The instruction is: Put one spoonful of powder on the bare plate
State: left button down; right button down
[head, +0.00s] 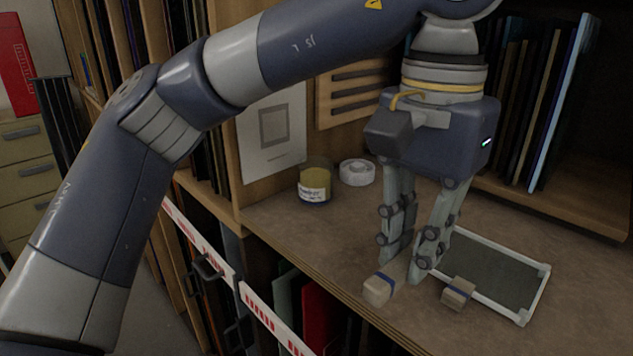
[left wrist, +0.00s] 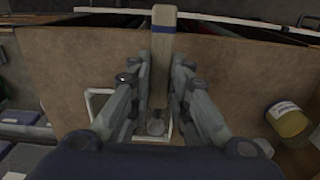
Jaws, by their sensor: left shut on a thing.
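My left gripper (head: 401,277) points down over the front of the worktop, shut on a spoon. The spoon's pale handle (left wrist: 163,50), with a blue band near its end, runs between the fingers in the left wrist view. Its small grey bowl (left wrist: 155,126) shows below them, against the plate area; whether it holds powder I cannot tell. The plate (head: 500,267) is dark with a pale frame and lies flat, right of the gripper; its surface looks bare. A labelled jar (head: 314,185) with yellowish contents stands at the back left. My right gripper is out of view.
Upright panels (head: 530,100) fill the rack behind. The worktop's front edge (head: 330,300) is close to the gripper.

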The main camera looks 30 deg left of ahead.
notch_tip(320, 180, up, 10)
jog(key=p, duration=0.9)
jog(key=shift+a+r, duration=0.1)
